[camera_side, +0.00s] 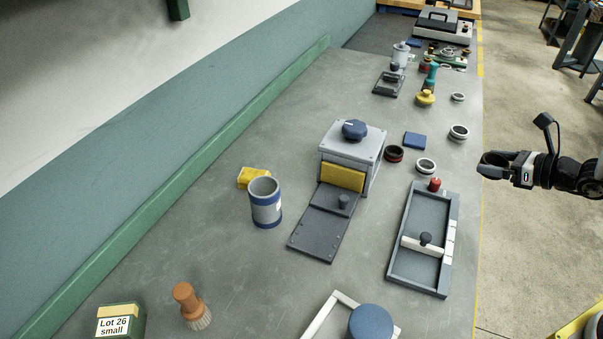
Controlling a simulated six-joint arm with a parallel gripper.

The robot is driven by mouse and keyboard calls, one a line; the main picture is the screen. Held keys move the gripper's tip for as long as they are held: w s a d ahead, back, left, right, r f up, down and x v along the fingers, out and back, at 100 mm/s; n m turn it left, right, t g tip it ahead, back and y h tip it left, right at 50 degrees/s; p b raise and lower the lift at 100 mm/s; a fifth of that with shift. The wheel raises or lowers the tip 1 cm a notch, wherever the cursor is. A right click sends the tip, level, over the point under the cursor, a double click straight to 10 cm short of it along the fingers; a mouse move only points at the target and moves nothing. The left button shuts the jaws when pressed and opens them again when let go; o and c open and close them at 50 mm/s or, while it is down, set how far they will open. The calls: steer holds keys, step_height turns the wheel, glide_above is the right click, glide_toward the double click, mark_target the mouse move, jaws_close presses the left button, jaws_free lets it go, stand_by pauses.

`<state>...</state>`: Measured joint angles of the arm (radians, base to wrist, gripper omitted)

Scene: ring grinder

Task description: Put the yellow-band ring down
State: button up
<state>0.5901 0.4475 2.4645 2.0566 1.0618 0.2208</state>
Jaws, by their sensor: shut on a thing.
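My gripper (496,165) is at the right, out past the table's right edge and raised. It is shut on a small dark ring-like thing between its fingertips. The fingers cover much of it, and no yellow band can be made out at this size. On the table to its left lie a dark ring with a red band (394,154), a pale ring (426,166), another pale ring (459,132) and a smaller one (457,97) farther back. None of these shows a clear yellow band.
A shallow tray with a slide (402,266) is near the right edge. A blue pad (415,141) lies by the rings. A grey-blue cup (266,203), yellow block (252,177) and brush (188,301) are left.

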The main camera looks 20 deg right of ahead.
steer(key=shift+s+d+m+h, duration=0.2)
steer(key=shift+s+d+h, duration=0.05)
steer(key=shift+d, duration=0.3)
steer(key=shift+s+d+m+h, duration=0.2)
steer(key=shift+s+d, duration=0.05)
steer(key=shift+d, duration=0.3)
steer(key=shift+s+d+m+h, duration=0.2)
steer(key=shift+s+d+h, duration=0.05)
steer(key=shift+d, duration=0.3)
glide_above(457, 173)
steer(key=s, duration=0.1)
steer(key=f, duration=0.8)
steer(key=shift+s+a+f, duration=0.15)
steer(key=shift+a, duration=0.05)
steer(key=shift+w+d+f, duration=0.15)
steer(key=shift+w+f, duration=0.3)
steer(key=shift+f, duration=0.05)
steer(key=shift+w+f, duration=0.25)
steer(key=shift+f, duration=1.6)
steer(key=shift+f, duration=0.15)
